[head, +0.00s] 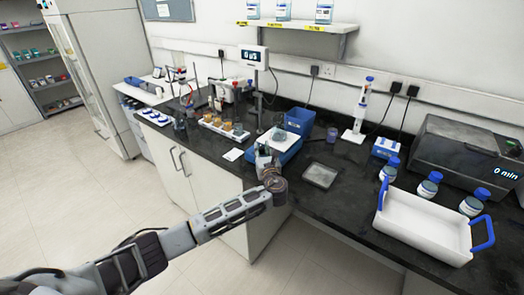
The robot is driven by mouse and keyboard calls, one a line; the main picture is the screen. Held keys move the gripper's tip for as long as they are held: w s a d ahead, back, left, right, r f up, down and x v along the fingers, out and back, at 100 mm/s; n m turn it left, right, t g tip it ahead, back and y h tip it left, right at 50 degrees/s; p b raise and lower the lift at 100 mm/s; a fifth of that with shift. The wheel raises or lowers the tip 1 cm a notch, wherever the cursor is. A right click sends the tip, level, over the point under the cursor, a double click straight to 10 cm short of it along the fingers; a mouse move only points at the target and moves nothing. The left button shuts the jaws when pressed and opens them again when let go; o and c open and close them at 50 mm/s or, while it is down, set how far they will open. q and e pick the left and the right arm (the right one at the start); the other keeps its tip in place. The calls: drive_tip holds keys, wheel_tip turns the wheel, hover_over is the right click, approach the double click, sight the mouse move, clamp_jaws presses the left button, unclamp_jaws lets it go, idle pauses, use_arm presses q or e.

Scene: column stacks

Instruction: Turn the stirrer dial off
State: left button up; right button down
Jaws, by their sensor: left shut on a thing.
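My left arm reaches in from the lower left. My left gripper (266,160) is at the front of a low blue bench device (290,152) near the counter's front edge. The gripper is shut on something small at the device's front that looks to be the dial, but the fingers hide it. A greyish item (279,135) rests on top of the device. A pole behind it carries a white display (254,57); its text is too small to read surely. My right gripper is not in view.
Behind the device is a blue bin (299,121). To the right are a grey tray (320,175), a pipette stand (357,112), several blue-capped bottles (429,185), a white tray with blue handles (425,228) and a dark machine (460,160). Left is a tube rack (222,128).

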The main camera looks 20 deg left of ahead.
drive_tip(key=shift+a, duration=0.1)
use_arm(q)
drive_tip(key=o, duration=0.7)
drive_tip(key=shift+o, duration=1.6)
drive_tip(key=shift+v, duration=6)
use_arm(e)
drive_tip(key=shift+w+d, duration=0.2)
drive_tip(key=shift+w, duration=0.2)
use_arm(q)
drive_tip(key=shift+f, duration=0.1)
